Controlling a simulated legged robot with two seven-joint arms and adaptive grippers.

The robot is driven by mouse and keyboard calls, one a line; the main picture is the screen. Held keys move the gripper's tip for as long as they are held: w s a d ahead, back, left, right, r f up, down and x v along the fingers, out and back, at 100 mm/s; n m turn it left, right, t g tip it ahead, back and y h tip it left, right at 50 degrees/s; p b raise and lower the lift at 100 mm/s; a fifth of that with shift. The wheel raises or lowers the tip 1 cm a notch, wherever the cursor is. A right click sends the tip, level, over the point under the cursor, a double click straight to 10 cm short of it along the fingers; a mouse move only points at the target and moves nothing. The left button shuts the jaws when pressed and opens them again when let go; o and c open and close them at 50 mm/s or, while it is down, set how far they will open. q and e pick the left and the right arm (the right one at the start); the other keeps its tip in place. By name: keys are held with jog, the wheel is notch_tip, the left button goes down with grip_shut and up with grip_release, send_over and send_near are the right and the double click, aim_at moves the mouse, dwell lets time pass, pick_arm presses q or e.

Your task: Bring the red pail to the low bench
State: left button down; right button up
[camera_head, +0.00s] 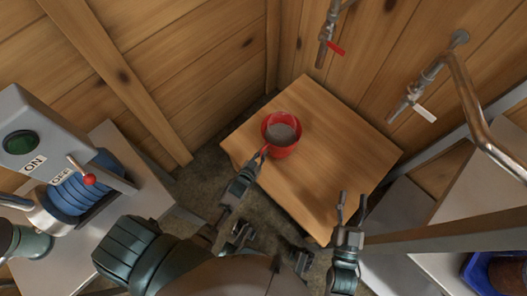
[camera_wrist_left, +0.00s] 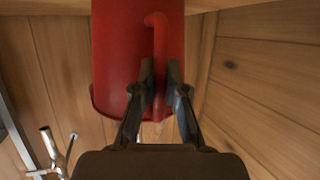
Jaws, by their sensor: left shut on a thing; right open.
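The red pail (camera_head: 281,146) is over the far left part of a low wooden bench (camera_head: 335,170) in the head view. I cannot tell whether it rests on the bench or hangs just above it. My left gripper (camera_head: 264,153) is at the near left side of the pail. In the left wrist view the fingers (camera_wrist_left: 161,78) are shut on the handle (camera_wrist_left: 158,30) on the pail's side (camera_wrist_left: 120,45). Something pale shows inside the pail. My right gripper (camera_head: 351,207) is open and empty, above the bench's near right edge.
Taps with a red lever (camera_head: 336,48) and a white lever (camera_head: 425,113) stick out from the plank walls. A bent metal pipe (camera_head: 475,105) is at the right. A grey switch box (camera_head: 35,130) and a blue coil (camera_head: 82,188) stand at the left. The bench's right part is clear.

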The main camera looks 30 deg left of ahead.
pick_arm(q)
jog(key=s+a+p, duration=0.1)
jog(key=s+p, duration=0.1)
jog(key=s, duration=0.5)
pick_arm(e)
notch_tip(320, 180, down, 6)
jog(key=s+d+g+h, duration=0.1)
jog(key=g, duration=0.4)
jog(key=shift+s+d+f+h, duration=0.15)
jog(key=shift+s+h, duration=0.1)
jog(key=shift+h, duration=0.05)
pick_arm(q)
jog(key=shift+s+a, duration=0.1)
jog(key=shift+p, duration=0.3)
jog(key=shift+s+d, duration=0.2)
jog(key=shift+d, duration=0.35)
jog(key=c, duration=1.1)
grip_release()
jog(key=shift+w, duration=0.1)
jog(key=shift+c, duration=0.2)
pick_arm(e)
jog(key=shift+r, duration=0.25)
